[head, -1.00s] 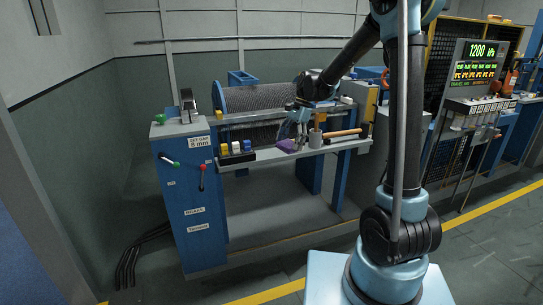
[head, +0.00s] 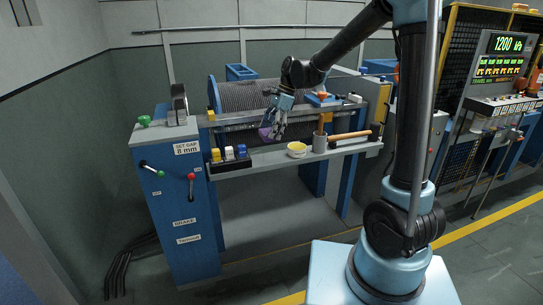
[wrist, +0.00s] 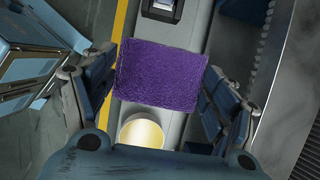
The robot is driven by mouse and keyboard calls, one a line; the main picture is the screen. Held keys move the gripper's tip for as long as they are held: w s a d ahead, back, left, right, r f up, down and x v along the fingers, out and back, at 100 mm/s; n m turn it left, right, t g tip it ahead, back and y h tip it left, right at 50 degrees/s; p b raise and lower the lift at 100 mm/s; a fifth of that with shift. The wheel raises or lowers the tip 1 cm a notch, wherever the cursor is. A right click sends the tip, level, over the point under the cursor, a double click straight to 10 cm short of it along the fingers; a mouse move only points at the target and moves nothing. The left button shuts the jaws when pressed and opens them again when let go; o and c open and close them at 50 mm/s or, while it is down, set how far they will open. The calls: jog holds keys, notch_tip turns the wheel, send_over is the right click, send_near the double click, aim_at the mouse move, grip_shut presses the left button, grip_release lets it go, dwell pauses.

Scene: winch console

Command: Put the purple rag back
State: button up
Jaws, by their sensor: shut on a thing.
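The purple rag (head: 266,133) hangs in my gripper (head: 274,128), above the grey shelf (head: 268,157) of the winch console. In the wrist view the rag (wrist: 160,73) spans the space between the two fingers of my gripper (wrist: 158,82). The fingers are shut on it from both sides. In that view the shelf shows below the rag, so the rag looks clear of it. A round tub with yellow contents (head: 297,149) stands on the shelf, right of the rag.
A dark holder (head: 229,164) with yellow, blue and white blocks sits left on the shelf. The winch drum (head: 240,95) is behind. Red (head: 191,178) and green-knobbed (head: 146,166) levers project from the left cabinet.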

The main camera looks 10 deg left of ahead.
send_over(268, 159)
jog(key=w+d, duration=0.1)
notch_tip(268, 159, down, 5)
jog(key=shift+d+r, duration=0.1)
jog(key=shift+s+f, duration=0.1)
jog(key=shift+f, duration=2.35)
jog(key=o, duration=1)
jog(key=shift+f, duration=0.1)
jog(key=shift+o, duration=0.2)
